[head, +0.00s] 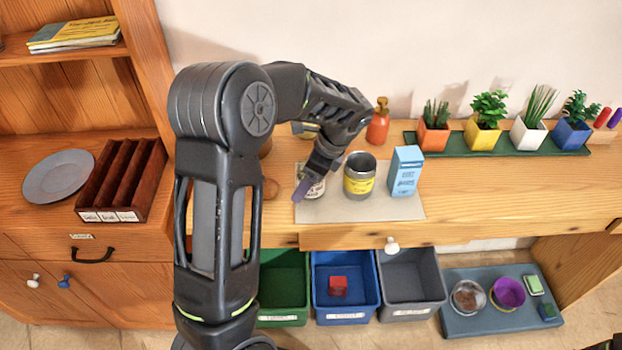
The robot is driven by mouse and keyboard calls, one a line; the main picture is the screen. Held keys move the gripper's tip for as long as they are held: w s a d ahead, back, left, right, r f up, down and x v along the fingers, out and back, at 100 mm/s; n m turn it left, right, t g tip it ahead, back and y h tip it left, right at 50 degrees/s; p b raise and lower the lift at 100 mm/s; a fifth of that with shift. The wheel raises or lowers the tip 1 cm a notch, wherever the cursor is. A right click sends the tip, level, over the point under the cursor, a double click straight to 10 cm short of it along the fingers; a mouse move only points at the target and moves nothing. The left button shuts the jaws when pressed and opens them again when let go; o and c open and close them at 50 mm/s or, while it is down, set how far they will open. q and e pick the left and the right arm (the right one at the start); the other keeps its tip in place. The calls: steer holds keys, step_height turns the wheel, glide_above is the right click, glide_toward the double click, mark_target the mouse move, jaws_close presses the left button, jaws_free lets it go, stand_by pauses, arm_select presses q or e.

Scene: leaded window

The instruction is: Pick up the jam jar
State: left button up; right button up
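A jar with a pale, dark-lettered label (316,189) stands on a light mat (405,208) on the wooden bench, mostly hidden behind my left gripper. It may be the jam jar; I cannot read its label. My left gripper (304,188) points down at this jar, with a purple fingertip in front of it. I cannot tell whether the fingers are apart or closed on it. A grey container with a yellow label (360,178) stands just right of it. A light blue carton (405,172) stands farther right on the mat. My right gripper is not in view.
An orange-red bottle (378,125) stands behind the mat. Several potted plants line a green strip (466,143) at the back right. Round brown items (270,188) show beside my arm. Bins (346,300) sit below the bench. The bench's right front is clear.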

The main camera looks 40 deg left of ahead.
arm_select(q)
steer(key=shift+c, duration=0.5)
steer(key=c, duration=1.5)
